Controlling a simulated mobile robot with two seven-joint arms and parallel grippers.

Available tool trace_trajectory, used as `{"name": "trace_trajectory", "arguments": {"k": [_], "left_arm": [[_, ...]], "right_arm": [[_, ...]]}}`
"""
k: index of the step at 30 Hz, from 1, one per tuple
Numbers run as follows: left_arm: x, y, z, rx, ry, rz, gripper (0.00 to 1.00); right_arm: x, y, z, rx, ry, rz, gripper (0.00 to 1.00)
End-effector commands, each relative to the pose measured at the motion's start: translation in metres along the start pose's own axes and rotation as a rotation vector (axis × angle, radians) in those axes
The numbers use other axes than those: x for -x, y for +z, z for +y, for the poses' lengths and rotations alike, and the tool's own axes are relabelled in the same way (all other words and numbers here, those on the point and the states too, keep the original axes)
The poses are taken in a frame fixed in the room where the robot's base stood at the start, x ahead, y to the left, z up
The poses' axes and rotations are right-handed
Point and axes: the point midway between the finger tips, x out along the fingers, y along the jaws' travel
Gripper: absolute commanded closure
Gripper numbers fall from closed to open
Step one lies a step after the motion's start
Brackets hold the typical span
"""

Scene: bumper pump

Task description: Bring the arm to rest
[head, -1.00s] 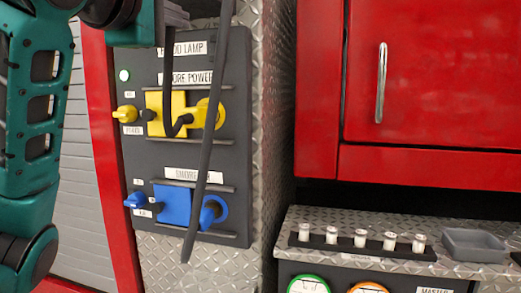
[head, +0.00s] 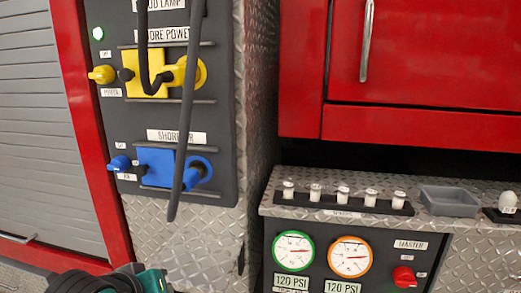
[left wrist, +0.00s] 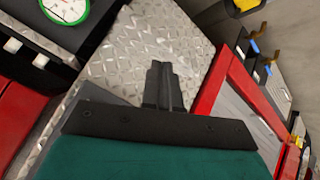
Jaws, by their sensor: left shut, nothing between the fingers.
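My left arm (head: 152,281), teal and black, shows only as a small piece at the bottom edge of the head view, below the dark switch panel. Its fingertips are not visible there. In the left wrist view my left gripper (left wrist: 163,85) shows two dark fingers close together, shut and empty. Silver diamond plate (left wrist: 150,45) lies behind the fingers, and they appear clear of it. My right gripper is in neither view.
The dark panel (head: 220,130) holds a yellow connector (head: 146,82) and blue connector (head: 155,166), with black cables hanging in front. A red cabinet (head: 430,70) stands right, above a ledge with several white pegs (head: 343,192), a grey tray (head: 450,201), and gauges (head: 293,251).

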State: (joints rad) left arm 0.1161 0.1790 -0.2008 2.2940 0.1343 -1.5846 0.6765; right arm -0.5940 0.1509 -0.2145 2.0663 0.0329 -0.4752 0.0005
Motion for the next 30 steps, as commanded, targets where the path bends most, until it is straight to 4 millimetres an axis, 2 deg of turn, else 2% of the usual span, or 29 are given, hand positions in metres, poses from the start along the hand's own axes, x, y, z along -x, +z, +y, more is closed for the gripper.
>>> {"name": "trace_trajectory", "arguments": {"k": [1,6,12,17,18,19,23,30], "left_arm": [[-0.002,0.027,-0.015,-0.044,-0.027,-0.048,1.0],[0.005,0.102,-0.057,-0.225,-0.096,-0.191,1.0],[0.026,0.168,-0.094,-0.399,-0.141,-0.339,1.0],[0.048,0.209,-0.117,-0.514,-0.158,-0.446,1.0],[0.053,0.214,-0.12,-0.538,-0.158,-0.462,1.0],[0.047,0.206,-0.116,-0.538,-0.149,-0.428,1.0],[0.03,0.196,-0.108,-0.546,-0.118,-0.331,1.0],[0.003,0.182,-0.093,-0.561,-0.044,-0.125,1.0]], "right_arm": [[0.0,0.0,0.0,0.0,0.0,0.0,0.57],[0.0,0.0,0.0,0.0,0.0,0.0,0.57],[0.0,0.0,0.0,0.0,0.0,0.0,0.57],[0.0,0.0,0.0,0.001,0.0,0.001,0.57],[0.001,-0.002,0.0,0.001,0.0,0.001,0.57],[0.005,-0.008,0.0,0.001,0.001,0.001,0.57],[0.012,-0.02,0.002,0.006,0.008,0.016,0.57],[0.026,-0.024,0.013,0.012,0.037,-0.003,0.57]]}}
